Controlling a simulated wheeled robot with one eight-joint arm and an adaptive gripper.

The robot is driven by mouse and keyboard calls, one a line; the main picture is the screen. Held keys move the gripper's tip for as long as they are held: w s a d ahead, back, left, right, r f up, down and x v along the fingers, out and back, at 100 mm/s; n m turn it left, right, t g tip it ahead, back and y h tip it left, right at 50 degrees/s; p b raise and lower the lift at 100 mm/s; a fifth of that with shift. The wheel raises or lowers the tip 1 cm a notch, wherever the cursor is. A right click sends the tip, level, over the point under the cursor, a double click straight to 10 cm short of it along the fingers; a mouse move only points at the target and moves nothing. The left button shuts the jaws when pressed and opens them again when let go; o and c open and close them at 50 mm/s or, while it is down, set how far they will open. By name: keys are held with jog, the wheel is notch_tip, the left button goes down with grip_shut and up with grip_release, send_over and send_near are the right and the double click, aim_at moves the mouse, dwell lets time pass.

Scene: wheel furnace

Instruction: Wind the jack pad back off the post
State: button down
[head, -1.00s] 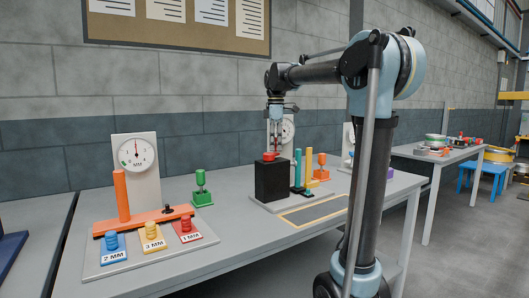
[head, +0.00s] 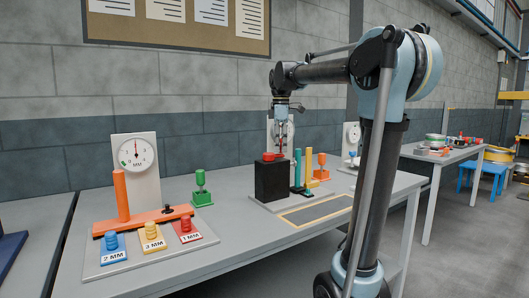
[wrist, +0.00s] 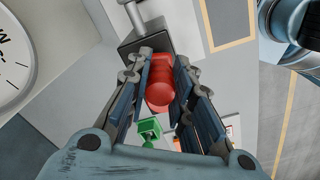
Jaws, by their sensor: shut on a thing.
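A black block (head: 272,180) stands on a grey plate on the bench, with a red crank or knob (head: 272,156) on top. In the wrist view the red part (wrist: 160,92) lies between the blue-lined fingers of my gripper (wrist: 163,105), which is closed on it. A light grey rod (wrist: 138,18) shows by the dark block (wrist: 145,42) at the top of the wrist view. My gripper (head: 281,146) points down above the block in the head view. Its fingertips are too small there to judge. I cannot clearly tell the jack pad or its contact with the post.
A dial gauge panel (head: 280,130) stands behind the block. Teal (head: 297,168) and yellow (head: 309,168) posts and an orange piece (head: 321,168) stand close at right. A green piece (head: 201,186) and labelled coloured blocks are to the left.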

jog(key=shift+s, duration=1.25)
jog(key=shift+s+a, duration=0.35)
jog(key=shift+s, duration=0.25)
jog(key=shift+s+a, duration=0.35)
jog(key=shift+s, duration=0.25)
jog(key=shift+s+a, duration=0.3)
jog(key=shift+a, duration=0.35)
jog(key=shift+s+a, duration=0.25)
jog(key=shift+a, duration=0.45)
